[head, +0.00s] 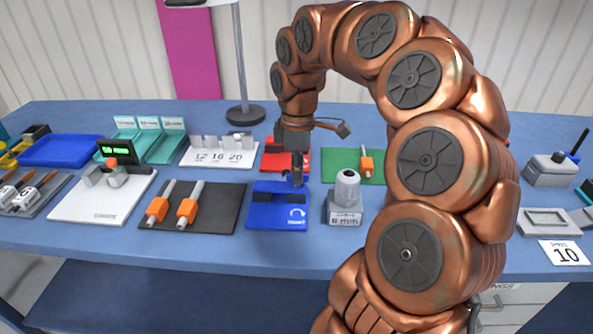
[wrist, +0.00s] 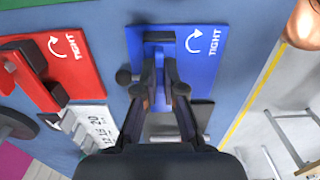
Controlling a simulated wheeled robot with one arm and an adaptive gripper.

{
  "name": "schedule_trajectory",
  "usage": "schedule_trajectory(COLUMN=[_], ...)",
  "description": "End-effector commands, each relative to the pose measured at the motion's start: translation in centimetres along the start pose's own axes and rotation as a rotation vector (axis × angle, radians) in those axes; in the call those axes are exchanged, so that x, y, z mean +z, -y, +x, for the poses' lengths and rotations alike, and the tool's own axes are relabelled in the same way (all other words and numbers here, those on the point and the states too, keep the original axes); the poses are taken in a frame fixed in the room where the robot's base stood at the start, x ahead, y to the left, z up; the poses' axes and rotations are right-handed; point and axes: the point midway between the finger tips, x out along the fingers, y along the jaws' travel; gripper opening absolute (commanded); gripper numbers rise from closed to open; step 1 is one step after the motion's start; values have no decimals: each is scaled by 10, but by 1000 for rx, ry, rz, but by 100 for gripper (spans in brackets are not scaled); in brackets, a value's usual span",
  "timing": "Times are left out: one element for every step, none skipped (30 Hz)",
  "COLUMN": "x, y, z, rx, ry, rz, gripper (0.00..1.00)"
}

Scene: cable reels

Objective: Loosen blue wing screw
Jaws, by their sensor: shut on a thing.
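The blue board (head: 265,215) lies on the table below my gripper, with a white curved arrow and the word TIGHT. It also shows in the wrist view (wrist: 205,70), where a dark block sits on it. My gripper (head: 297,180) points straight down over this board. In the wrist view my gripper (wrist: 160,62) has its two fingers close together at the board's middle, shut on the blue wing screw, which the fingers mostly hide. I cannot tell the screw's turn angle.
A red board (wrist: 85,65) with a similar arrow lies beside the blue one. A grey labelled block (head: 345,208) stands close on the right. A dark mat (head: 220,222) with orange-handled tools lies left. A green mat (head: 340,165) lies behind.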

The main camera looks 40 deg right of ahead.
Motion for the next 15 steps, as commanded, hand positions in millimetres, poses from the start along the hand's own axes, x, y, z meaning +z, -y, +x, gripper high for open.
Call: schedule_trajectory(x=[0, 0, 0, 0, 0, 0, 0, 0, 0, 0, 0, 0, 0, 0, 0], y=[-1, -1, -1, -1, -1, -1, 0, 0, 0, 0, 0, 0, 0, 0, 0], z=[-1, -1, -1, -1, 0, 0, 0, 0, 0, 0, 0, 0, 0, 0, 0], rx=[4, 3, 3, 3, 3, 2, 2, 2, 2, 1, 1, 1, 1, 1, 1], ry=[-2, -2, -2, -2, -1, -1, -1, -1, -1, -1, -1, -1, -1, -1, -1], rz=[0, 0, 0, 0, 0, 0, 0, 0, 0, 1, 1, 1, 1, 1, 1], gripper=[0, 11, 15, 18, 21, 26, 29, 32, 33, 33, 33, 33, 33, 33, 33])
